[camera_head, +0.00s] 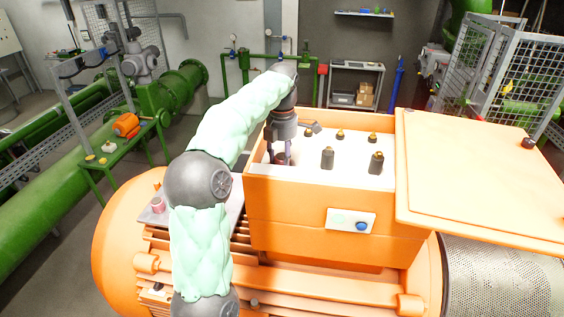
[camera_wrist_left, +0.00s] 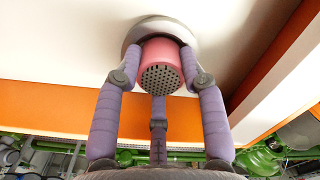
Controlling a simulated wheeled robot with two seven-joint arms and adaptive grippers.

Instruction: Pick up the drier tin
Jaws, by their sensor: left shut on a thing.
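The drier tin, a pink cylinder with a perforated dark end (camera_wrist_left: 161,70), is between the purple fingers of my left gripper (camera_wrist_left: 160,72) in the left wrist view. A round grey-white ring (camera_wrist_left: 140,30) on the pale surface lies right behind it; I cannot tell whether the tin still touches it. In the head view my left gripper (camera_head: 280,153) points down into the left part of the open orange case (camera_head: 320,205). Only a small dark red bit of the tin (camera_head: 280,158) shows there. My right gripper is not in view.
Several dark brass-topped posts, such as one front right (camera_head: 376,163), stand on the case's white floor. The orange lid (camera_head: 480,170) lies to the right. A small pink cup-like thing (camera_head: 157,205) stands on a grey ledge at the left. A wire cage (camera_head: 500,75) is at the back right.

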